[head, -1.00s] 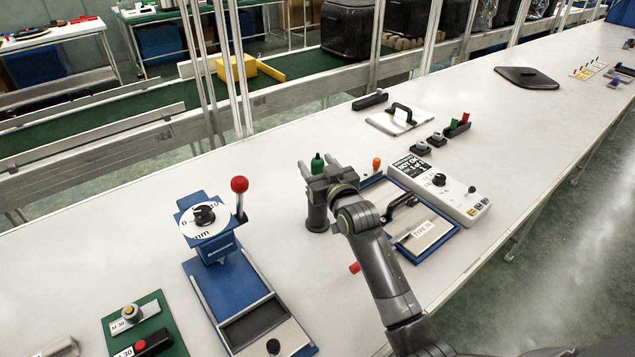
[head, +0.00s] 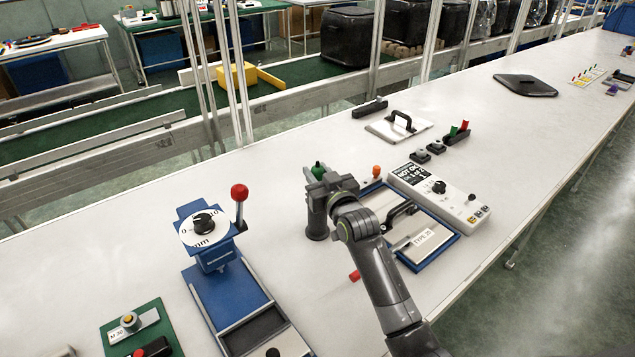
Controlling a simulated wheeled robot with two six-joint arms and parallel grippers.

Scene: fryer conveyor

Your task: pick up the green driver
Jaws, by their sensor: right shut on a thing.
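The green driver (head: 318,168) shows as a green top between the fingers of my right gripper (head: 317,174). The gripper is shut on it. A dark grey cylindrical holder (head: 316,222) stands upright just below the gripper. The lower part of the driver is hidden by the gripper, so I cannot tell whether it is still in the holder. My left gripper is not in view.
A blue-framed tray (head: 436,256) with a "TYPE" label and a grey control box (head: 440,193) lie right of my arm. A blue test stand (head: 212,252) with a red-knobbed lever (head: 239,193) stands left. The white bench (head: 120,250) is clear between.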

